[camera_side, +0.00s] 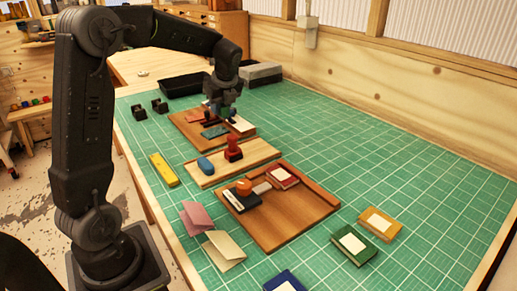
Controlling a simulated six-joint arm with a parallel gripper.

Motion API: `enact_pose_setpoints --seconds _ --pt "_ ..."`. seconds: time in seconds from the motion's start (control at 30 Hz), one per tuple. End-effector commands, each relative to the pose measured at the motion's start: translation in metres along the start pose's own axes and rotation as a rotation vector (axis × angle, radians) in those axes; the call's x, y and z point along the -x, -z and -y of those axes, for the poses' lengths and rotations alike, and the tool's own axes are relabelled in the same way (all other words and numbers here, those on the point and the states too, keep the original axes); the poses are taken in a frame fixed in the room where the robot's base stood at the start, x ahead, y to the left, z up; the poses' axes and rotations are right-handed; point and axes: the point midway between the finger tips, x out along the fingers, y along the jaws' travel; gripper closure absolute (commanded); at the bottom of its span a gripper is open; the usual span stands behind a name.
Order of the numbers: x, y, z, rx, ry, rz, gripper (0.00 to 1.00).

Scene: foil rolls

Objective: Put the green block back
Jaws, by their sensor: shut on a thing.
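A green block (362,246) with a white label on top lies on the green mat at the front right, in front of a yellow block (380,224). My gripper (221,119) is far from it, low over the back wooden tray (184,122). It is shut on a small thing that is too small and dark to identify. A teal flat piece (214,132) lies on that tray just below and in front of the gripper. A red piece (194,116) and a white piece (241,124) are beside it.
A front wooden tray (272,234) holds a red block (283,178), a dark pad (240,202) and an orange-topped piece (244,186). A middle board (205,181) holds a red stamp (233,148) and a blue piece (205,164). A blue block (284,281) lies in front.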

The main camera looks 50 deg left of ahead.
Motion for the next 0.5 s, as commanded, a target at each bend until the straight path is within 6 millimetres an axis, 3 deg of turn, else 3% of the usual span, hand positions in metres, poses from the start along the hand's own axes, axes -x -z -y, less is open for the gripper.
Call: enact_pose_setpoints --seconds 0.13,0.5 --pt "-0.006 0.009 0.009 -0.005 0.0 0.0 0.94" --pt "-0.029 0.077 0.066 -0.005 0.001 0.001 0.94"
